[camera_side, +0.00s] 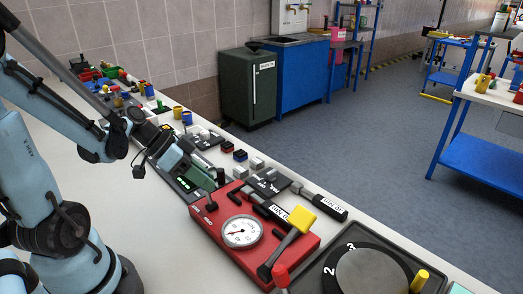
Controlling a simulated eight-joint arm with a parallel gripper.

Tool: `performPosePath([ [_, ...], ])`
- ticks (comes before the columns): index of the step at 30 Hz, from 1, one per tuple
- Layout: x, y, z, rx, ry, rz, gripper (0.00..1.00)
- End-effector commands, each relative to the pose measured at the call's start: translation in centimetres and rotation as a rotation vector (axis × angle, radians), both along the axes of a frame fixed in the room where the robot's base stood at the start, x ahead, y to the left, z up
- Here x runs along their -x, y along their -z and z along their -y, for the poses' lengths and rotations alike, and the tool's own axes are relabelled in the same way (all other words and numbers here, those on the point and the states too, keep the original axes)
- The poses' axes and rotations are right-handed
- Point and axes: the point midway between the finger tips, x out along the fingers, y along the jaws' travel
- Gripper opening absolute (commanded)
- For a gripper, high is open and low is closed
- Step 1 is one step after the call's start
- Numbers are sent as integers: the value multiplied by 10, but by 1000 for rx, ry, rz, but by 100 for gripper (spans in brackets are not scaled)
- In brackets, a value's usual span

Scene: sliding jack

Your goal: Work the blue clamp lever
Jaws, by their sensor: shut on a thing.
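My gripper (212,183) is at the left end of the red box (211,227), low over the bench. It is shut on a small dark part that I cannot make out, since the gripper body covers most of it. The red box carries a round white gauge (241,232), a short black lever (211,204) and a long dark lever with a yellow handle (300,220) that leans up to the right. I cannot make out a blue clamp lever; a small blue block (240,155) stands behind the gripper.
A black panel with green digits (184,184) lies beside my gripper. A round black dial (368,272) with a yellow peg is at front right. Black-handled tools (325,204) lie behind the red box.

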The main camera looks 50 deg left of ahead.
Motion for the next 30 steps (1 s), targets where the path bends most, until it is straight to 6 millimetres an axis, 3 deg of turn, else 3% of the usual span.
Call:
performPosePath([
  [18,0,-3,39,-474,11,6,0],
  [30,-1,2,54,-687,5,5,0],
])
